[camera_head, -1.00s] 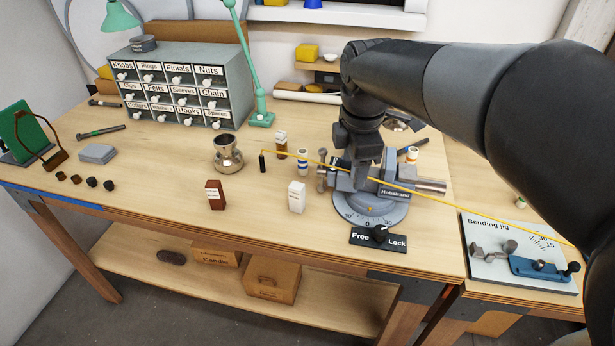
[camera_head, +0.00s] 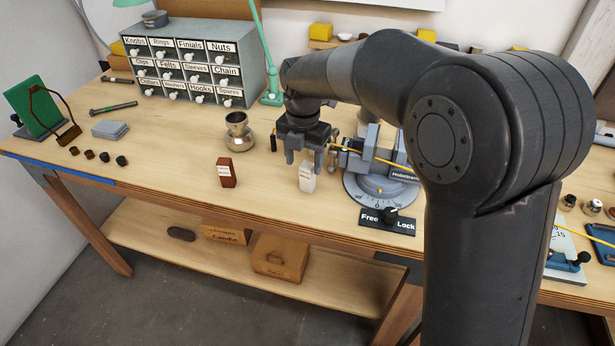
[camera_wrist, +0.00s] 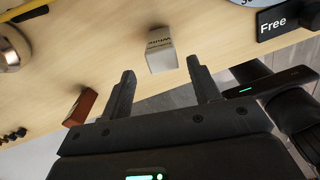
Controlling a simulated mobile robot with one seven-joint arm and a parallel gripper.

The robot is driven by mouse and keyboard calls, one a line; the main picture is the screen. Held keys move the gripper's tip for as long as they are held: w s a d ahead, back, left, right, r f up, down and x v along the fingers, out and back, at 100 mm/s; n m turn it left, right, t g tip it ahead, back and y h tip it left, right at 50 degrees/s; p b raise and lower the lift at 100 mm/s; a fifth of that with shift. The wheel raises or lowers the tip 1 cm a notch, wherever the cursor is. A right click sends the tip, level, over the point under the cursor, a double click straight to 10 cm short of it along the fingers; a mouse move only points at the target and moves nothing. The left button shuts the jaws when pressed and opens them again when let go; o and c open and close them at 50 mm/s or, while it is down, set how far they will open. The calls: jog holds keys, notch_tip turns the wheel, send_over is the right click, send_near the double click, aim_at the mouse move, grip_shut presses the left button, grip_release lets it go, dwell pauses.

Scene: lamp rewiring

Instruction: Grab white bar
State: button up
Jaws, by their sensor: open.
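The white bar (camera_head: 307,180) is a small upright white block on the workbench, left of the round vise base. In the wrist view the white bar (camera_wrist: 161,50) shows dark lettering and stands just beyond my fingertips, roughly centred between them. My gripper (camera_head: 304,161) is open and points down close to the bar, partly covering its top in the head view. In the wrist view my gripper (camera_wrist: 160,68) has its fingers spread and nothing between them. I cannot tell the exact height gap to the bar.
A brown block (camera_head: 227,173) stands to the left. A metal lamp part (camera_head: 238,135) is behind it. The vise (camera_head: 375,190) with its Free/Lock plate (camera_head: 387,220) and a yellow cord is close on the right. The bench front is mostly clear.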

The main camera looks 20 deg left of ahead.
aim_at(307, 177)
jog(key=f, duration=0.5)
jog(key=shift+w+d+f, duration=0.15)
jog(key=shift+w+d, duration=0.2)
jog(key=shift+w, duration=0.05)
jog(key=c, duration=1.1)
